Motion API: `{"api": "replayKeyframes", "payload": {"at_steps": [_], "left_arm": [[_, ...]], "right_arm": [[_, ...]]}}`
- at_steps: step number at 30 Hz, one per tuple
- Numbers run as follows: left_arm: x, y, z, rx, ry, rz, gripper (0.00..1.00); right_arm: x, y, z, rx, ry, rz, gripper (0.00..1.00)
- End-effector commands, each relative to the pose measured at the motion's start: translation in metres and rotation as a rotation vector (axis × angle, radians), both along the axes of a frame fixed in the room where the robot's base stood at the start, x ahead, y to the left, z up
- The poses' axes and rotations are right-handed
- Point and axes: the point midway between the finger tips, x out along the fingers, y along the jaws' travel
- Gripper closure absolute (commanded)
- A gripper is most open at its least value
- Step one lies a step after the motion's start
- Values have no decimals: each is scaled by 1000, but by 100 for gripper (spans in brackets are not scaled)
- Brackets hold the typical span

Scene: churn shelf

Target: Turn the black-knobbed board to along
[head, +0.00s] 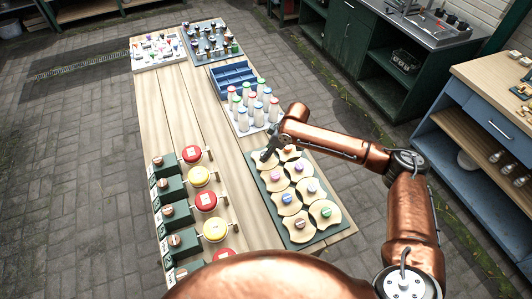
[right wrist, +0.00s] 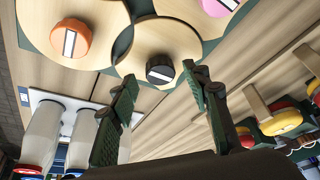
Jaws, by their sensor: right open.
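The black knob (right wrist: 160,69) sits on a pale, wavy-edged wooden board (right wrist: 150,38) in the right wrist view. A white line crosses the knob, running almost sideways there. My right gripper (right wrist: 162,76) is open, its two green-padded fingers on either side of the black knob, with visible gaps; contact cannot be told. In the head view, my right gripper (head: 268,154) covers the far left corner of the green tray (head: 300,244) of such boards and hides the black knob. My left gripper is not in view.
The orange-knobbed board (head: 288,153) lies close beside it, with several other knobbed boards nearer. White bottles (head: 243,118) stand just beyond the tray. Bare wood (head: 232,165) lies between.

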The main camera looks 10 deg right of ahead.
Motion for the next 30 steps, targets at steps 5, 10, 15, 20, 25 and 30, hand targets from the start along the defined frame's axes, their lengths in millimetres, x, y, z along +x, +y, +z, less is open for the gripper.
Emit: {"api": "replayKeyframes", "payload": {"at_steps": [5, 10, 15, 20, 25, 30], "left_arm": [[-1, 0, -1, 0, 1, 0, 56], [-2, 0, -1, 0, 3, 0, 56], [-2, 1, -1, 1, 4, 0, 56], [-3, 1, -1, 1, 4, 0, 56], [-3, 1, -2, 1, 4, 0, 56], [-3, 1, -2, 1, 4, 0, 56]], "right_arm": [[3, 6, -12, 1, -1, 1, 56], [4, 7, -13, 0, -2, 3, 56], [4, 7, -13, 0, -2, 3, 60], [4, 7, -13, 0, -2, 3, 71], [4, 7, -13, 1, -1, 3, 83], [4, 7, -13, 1, -1, 3, 95]]}}
